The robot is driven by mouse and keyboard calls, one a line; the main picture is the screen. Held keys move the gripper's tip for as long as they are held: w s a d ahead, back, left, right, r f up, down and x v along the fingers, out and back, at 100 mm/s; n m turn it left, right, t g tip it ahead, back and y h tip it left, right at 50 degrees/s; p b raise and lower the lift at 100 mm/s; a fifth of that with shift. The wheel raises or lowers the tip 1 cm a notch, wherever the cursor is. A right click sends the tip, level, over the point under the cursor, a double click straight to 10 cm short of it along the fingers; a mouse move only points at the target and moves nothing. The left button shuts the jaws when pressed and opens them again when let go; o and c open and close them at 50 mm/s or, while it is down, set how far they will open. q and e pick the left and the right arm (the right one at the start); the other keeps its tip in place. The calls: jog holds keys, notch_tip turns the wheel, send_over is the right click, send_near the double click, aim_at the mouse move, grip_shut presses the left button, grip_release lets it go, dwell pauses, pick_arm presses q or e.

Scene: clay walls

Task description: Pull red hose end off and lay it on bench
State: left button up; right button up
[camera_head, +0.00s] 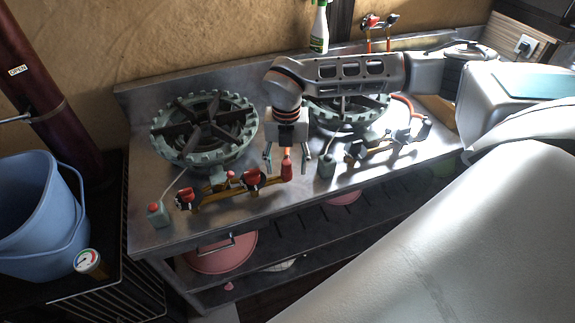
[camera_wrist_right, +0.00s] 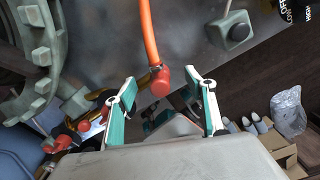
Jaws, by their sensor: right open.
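The red hose end (camera_head: 287,171) stands near the right end of the left burner's brass pipe (camera_head: 225,187), under my right gripper. In the right wrist view the red hose end (camera_wrist_right: 160,81) sits between the two fingers, with its orange hose (camera_wrist_right: 148,32) running up and away. My right gripper (camera_head: 287,160) is open and points down around the hose end; its fingers (camera_wrist_right: 168,95) stand apart on either side. I cannot tell how the end joins the pipe. The steel bench (camera_head: 150,232) lies beneath. My left gripper is not in view.
The left burner (camera_head: 203,130) and right burner (camera_head: 345,110) stand on the bench, with green igniter boxes (camera_head: 158,215) in front. A second valve pipe (camera_head: 385,145) is to the right. A blue bucket (camera_head: 35,220) stands at left. Bare steel shows along the front edge.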

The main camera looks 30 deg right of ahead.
aim_at(287, 162)
dwell(0.9)
grip_shut()
jog(key=shift+r+p, duration=2.45)
jog(key=shift+r, duration=0.55)
